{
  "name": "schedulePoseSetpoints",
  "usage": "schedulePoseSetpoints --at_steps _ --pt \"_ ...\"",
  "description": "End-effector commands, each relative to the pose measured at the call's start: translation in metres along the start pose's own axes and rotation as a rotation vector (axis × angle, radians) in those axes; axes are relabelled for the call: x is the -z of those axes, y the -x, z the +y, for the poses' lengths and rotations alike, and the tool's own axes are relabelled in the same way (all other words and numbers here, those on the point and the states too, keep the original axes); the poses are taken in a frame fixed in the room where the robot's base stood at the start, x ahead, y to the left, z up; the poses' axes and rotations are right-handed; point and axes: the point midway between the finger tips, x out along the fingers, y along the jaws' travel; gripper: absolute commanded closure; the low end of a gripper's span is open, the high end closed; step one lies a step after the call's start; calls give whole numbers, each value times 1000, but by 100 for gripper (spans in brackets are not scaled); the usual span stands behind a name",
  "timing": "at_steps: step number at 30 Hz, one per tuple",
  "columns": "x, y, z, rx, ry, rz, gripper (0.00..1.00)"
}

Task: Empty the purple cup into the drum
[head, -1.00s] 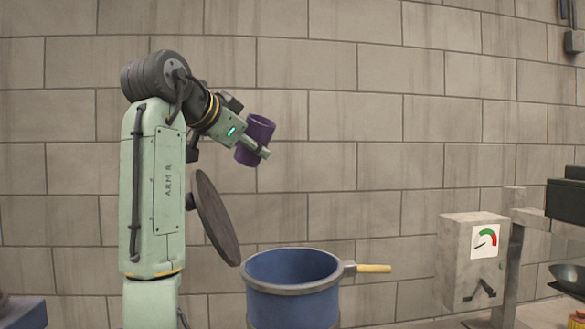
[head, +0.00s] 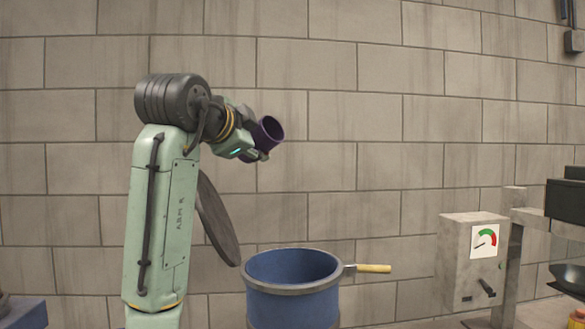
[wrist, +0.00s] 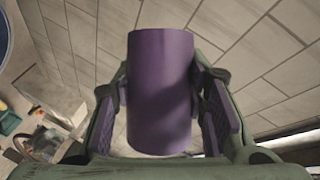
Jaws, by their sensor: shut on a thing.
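The purple cup (head: 264,140) is in my gripper (head: 257,152), which is shut around its sides. The cup is tipped, and its dark mouth faces right and toward the head camera. What is inside cannot be seen. In the wrist view the cup (wrist: 160,90) fills the middle, between the two finger pads. The blue drum (head: 292,302) stands below and slightly right of the cup, with a clear gap between them. Its top is open and its inside looks empty where visible. A round dark disc (head: 217,222) stands on edge by the drum's left rim, partly behind my arm.
A handle with a yellow grip (head: 373,268) sticks out right from the drum's rim. A grey box (head: 460,260) with a red-green gauge (head: 485,242) and a black lever stands further right. A block wall (head: 400,130) is behind. The air above the drum is free.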

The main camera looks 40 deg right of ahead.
Motion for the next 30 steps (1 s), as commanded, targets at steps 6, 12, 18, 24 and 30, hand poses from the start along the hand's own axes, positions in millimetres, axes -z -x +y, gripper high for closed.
schedulePoseSetpoints --at_steps 6,12,18,24,30 --pt "1 0 -2 13 -31 0 89" --pt "0 0 0 25 -59 0 89" --pt "0 0 1 43 -101 1 89" --pt "-1 -1 4 61 -146 1 89" --pt "3 2 4 86 -200 1 89"
